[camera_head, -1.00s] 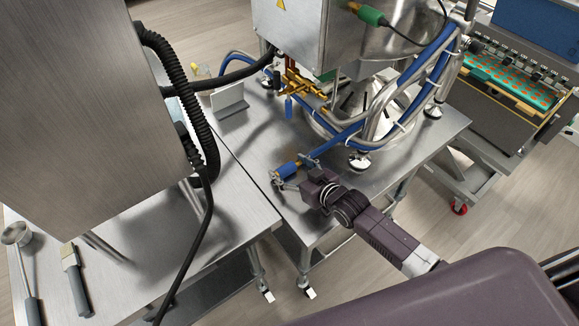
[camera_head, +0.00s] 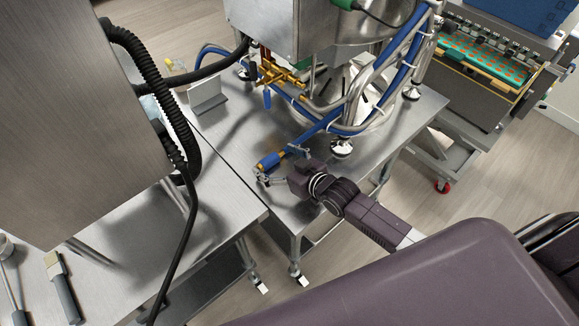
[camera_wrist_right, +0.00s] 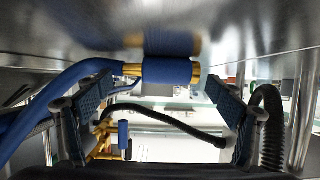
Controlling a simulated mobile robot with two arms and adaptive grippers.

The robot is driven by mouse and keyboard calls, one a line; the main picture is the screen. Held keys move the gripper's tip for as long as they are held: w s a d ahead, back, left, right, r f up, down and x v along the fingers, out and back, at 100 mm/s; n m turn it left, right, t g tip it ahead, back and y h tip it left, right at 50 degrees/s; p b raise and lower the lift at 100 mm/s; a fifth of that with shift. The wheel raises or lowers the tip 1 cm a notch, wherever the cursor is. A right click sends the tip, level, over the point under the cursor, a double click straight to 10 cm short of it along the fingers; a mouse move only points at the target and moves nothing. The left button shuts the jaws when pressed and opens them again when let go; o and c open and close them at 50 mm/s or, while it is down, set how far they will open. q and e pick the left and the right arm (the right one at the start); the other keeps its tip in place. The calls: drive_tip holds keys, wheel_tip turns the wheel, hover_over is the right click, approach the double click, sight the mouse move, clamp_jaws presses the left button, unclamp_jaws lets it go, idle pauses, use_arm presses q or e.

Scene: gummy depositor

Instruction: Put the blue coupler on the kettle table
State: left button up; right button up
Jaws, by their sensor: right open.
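The blue coupler (camera_head: 270,160) with brass ends lies on the steel kettle table (camera_head: 235,127), near its front left edge, with a blue hose running from it. In the right wrist view the coupler (camera_wrist_right: 168,71) sits against the shiny table top, which fills the upper picture. My right gripper (camera_head: 281,166) is open around the coupler. In the wrist view its two fingers (camera_wrist_right: 162,102) stand apart on either side, with gaps to the blue sleeve. My left gripper is not in view.
The kettle (camera_head: 357,95) stands behind on the table, with blue hoses and steel pipes. Brass valves (camera_head: 279,76) hang near a small bracket (camera_head: 207,95). A steel cabinet (camera_head: 75,110) and a brush (camera_head: 61,285) are on the left table. A candy mould machine (camera_head: 490,65) stands far right.

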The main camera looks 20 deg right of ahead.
drive_tip(key=b+v, duration=0.1)
drive_tip(key=v, duration=0.8)
drive_tip(key=shift+s+d, duration=0.1)
drive_tip(key=shift+s, duration=0.05)
drive_tip(key=shift+s+d+r, duration=0.15)
drive_tip(key=shift+s+r, duration=0.15)
drive_tip(key=shift+s, duration=0.2)
